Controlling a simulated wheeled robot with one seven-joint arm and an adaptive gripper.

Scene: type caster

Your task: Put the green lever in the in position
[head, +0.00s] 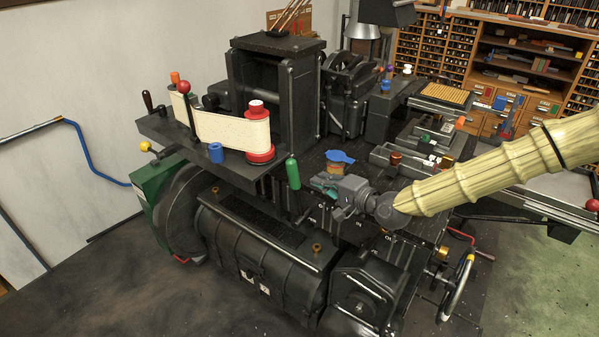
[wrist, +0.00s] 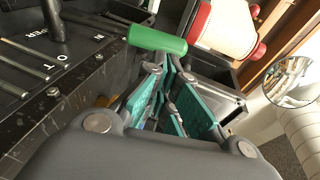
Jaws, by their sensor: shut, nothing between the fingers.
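The green lever (head: 293,173) has a rounded green handle and stands upright on the front of the black machine. In the wrist view the green handle (wrist: 157,40) lies across the top, just beyond my fingertips. My gripper (head: 318,183) is just right of the lever in the head view, with its fingers pointing left towards it. It is shut and empty, and its teal finger pads show in the wrist view (wrist: 172,68). I cannot tell whether the fingertips touch the handle.
A blue knob (head: 340,157) is just behind my gripper. A paper ribbon (head: 230,130) with a red spool (head: 260,155) is at the left. In the wrist view, a slotted black plate (wrist: 45,65) with white letters is at the left. Floor at the front left is clear.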

